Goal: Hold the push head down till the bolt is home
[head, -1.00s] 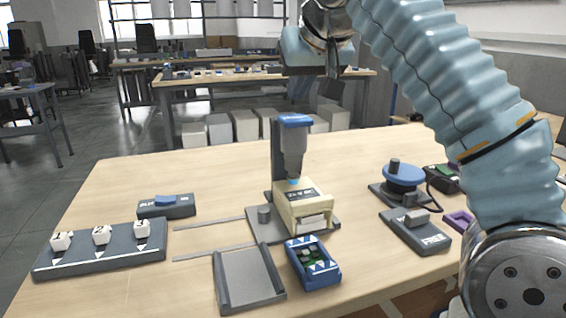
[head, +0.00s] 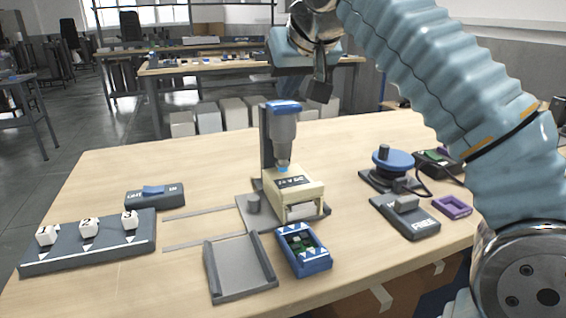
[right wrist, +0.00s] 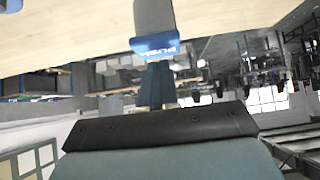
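The push head is a grey driver with a blue cap (head: 284,106) on a dark upright post. It stands upright above a cream block (head: 293,190), its narrow tip with a light blue ring close to the block's top. The bolt cannot be made out. My right gripper (head: 318,92) is above and right of the cap, apart from it in the head view, fingers together and nothing between them. In the right wrist view the cap (right wrist: 156,47), marked PUSH, is just beyond the dark fingers (right wrist: 157,85); contact cannot be told. My left gripper is out of view.
A grey tray (head: 209,268) and a blue box (head: 321,262) stand in front. A numbered rack (head: 75,258) and a rocker switch (head: 155,195) are at left. A blue knob (head: 395,161), a FREE switch (head: 407,216) and a purple frame (head: 452,207) are at right.

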